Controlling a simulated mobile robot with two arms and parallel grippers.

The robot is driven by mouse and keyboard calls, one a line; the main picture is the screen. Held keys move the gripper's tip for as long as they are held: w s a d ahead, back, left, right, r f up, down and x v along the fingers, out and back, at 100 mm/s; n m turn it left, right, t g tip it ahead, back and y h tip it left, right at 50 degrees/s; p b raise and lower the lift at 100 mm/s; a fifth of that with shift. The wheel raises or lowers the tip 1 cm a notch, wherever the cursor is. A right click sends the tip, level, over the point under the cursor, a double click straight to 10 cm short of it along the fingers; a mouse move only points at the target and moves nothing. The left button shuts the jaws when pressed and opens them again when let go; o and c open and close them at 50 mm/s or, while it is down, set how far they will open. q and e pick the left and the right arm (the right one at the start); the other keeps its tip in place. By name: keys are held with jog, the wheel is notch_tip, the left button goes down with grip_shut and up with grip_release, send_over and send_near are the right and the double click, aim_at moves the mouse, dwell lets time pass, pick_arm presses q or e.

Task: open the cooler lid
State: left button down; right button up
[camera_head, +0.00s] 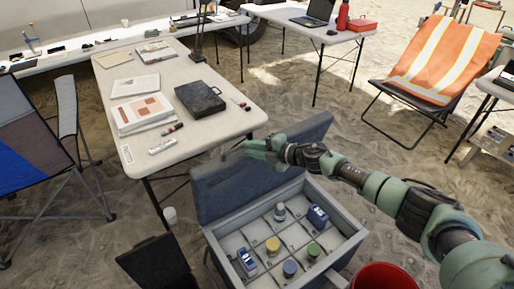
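The cooler (222,248) is a grey box on the sand at the lower middle. Its blue-grey lid (222,193) stands raised along the far side, so the inside shows. The inside is split into compartments that hold several small items, among them a yellow can (273,246), a blue can (290,268) and a blue item (317,216). My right gripper (254,149) is at the upper edge of the lid, with the arm crossing in front of it. I cannot tell whether its fingers touch the lid or how far apart they are. My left gripper is not in view.
A folding table (220,120) with papers and a black case (200,99) stands behind the cooler to the left. A red bucket (383,278) is at the lower right. Folding chairs stand at left and right.

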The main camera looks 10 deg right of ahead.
jog(key=shift+v, duration=1.45)
jog(key=s+d+f+m+h, duration=0.1)
jog(key=s+f+m+h, duration=0.15)
jog(key=f, duration=0.45)
jog(key=s+d+f+m+t+h, duration=0.1)
jog(key=s+d+f+m, duration=0.1)
jog(key=f+m, duration=0.3)
jog(key=s+d+f+m+h, duration=0.1)
jog(key=s+f+m, duration=0.1)
jog(key=f, duration=0.6)
jog(key=s+d+f+m+g+h, duration=0.25)
jog(key=s+f+m, duration=0.35)
jog(key=s+f, duration=0.85)
jog(key=s+f+m+g+h, duration=0.1)
jog(key=s+f, duration=0.4)
jog(key=s, duration=0.8)
jog(key=s+f+m+g+h, duration=0.1)
jog(key=s+f+m+g, duration=0.3)
jog(key=s, duration=1)
jog(key=s+f+m+g+h, duration=0.1)
jog(key=s+f, duration=0.6)
jog(key=s, duration=0.7)
jog(key=shift+s+d+m+g, duration=0.15)
jog(key=shift+d+m+g, duration=0.15)
jog(key=shift+m+g, duration=0.5)
jog(key=shift+f, duration=0.1)
